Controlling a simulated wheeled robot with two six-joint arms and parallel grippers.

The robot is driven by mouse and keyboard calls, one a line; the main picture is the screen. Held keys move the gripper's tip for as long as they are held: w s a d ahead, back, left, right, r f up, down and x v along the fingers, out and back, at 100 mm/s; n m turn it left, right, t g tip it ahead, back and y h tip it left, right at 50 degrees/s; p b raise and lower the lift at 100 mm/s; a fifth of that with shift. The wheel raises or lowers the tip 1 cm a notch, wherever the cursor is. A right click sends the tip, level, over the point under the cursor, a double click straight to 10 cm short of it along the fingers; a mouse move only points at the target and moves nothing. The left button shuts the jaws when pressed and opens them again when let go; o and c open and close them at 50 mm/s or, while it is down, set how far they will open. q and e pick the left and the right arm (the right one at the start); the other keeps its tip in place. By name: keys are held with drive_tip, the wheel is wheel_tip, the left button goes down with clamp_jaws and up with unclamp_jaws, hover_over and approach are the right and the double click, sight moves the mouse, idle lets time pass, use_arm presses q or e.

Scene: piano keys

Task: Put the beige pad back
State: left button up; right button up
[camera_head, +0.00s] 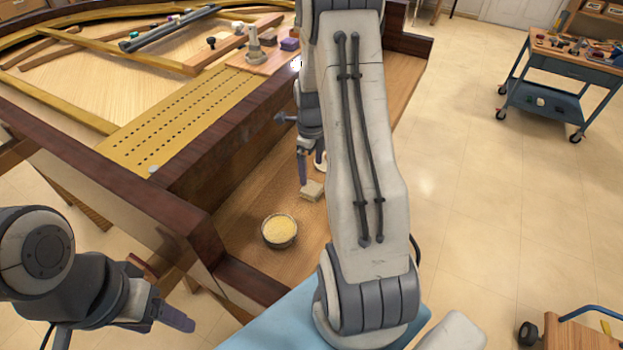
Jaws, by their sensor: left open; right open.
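A small beige pad (312,190) lies on the wooden key bed (245,240) of the opened piano, left of my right arm. My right gripper (311,168) is open and points down just behind and above the pad; I cannot tell whether it touches the pad. A whitish round object (320,167) shows partly beside its fingers. My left gripper (168,318) is open and empty at the lower left, outside the piano case and far from the pad.
A round bowl of yellow grains (279,231) stands on the key bed in front of the pad. A dark wooden rail (215,140) runs behind. Tools and a purple block (289,44) lie farther back. A blue tool cart (565,62) stands at the upper right. My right arm hides the key bed's right part.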

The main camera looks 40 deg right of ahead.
drive_tip(key=shift+r, duration=1.65)
drive_tip(key=s+a+r+n+t, duration=0.1)
drive_tip(key=s+a+r+n, duration=0.15)
drive_tip(key=a+n, duration=0.75)
drive_tip(key=s+a+r+n+t, duration=0.1)
drive_tip(key=s+a+r+n, duration=0.15)
drive_tip(key=a+n, duration=0.8)
drive_tip(key=s+a+r+n+g+p, duration=0.1)
drive_tip(key=s+a+r+n+p, duration=0.1)
drive_tip(key=s+a+r+n, duration=0.4)
drive_tip(key=s+a+r+n+g+y+p, duration=0.1)
drive_tip(key=s+a+r+n+p, duration=0.1)
drive_tip(key=s+a+r+n, duration=0.4)
drive_tip(key=s+a+n, duration=0.1)
drive_tip(key=s+n, duration=0.3)
drive_tip(key=n, duration=0.2)
drive_tip(key=shift+s+a+p, duration=0.15)
drive_tip(key=shift+a+p, duration=0.05)
drive_tip(key=shift+p, duration=0.1)
